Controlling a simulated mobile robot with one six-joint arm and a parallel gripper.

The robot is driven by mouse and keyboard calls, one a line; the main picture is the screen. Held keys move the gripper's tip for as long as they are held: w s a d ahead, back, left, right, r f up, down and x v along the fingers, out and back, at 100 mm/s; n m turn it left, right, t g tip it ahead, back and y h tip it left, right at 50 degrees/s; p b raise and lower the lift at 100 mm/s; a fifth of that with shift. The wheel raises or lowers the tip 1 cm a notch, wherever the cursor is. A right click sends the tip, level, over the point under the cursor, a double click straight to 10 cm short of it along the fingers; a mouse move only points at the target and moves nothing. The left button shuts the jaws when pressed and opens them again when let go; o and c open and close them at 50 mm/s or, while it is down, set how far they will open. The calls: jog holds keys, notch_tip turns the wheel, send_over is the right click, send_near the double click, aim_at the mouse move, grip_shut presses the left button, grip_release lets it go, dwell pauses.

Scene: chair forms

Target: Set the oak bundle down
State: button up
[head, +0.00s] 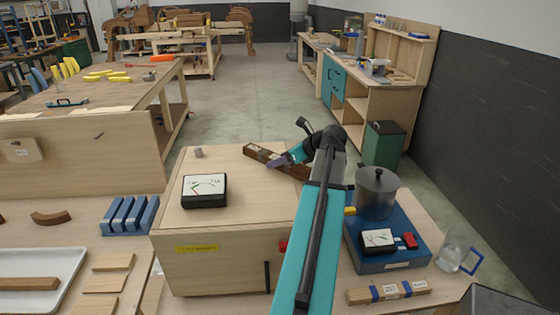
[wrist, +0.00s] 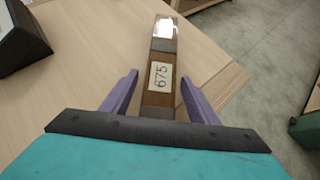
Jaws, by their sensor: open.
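A brown wood bundle (head: 260,153) lies on top of a large pale wooden box (head: 222,165). In the wrist view the bundle (wrist: 163,50) has a paper label reading 675 and a bright patch near its far end. I cannot tell from its look alone that it is oak. My gripper (head: 278,161) is at the bundle, its purple fingers open. In the wrist view my gripper (wrist: 158,78) has one finger on each side of the bundle, with gaps showing. The bundle's near end is hidden by my gripper's body.
A meter (head: 204,190) and a small grey piece (head: 198,152) are on the box top. A lighter banded wood bundle (head: 388,291) lies in front.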

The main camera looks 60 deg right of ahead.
notch_tip(320, 180, up, 7)
jog(key=b, duration=0.3)
send_over(303, 169)
jog(key=shift+w+d, duration=0.1)
dwell(0.7)
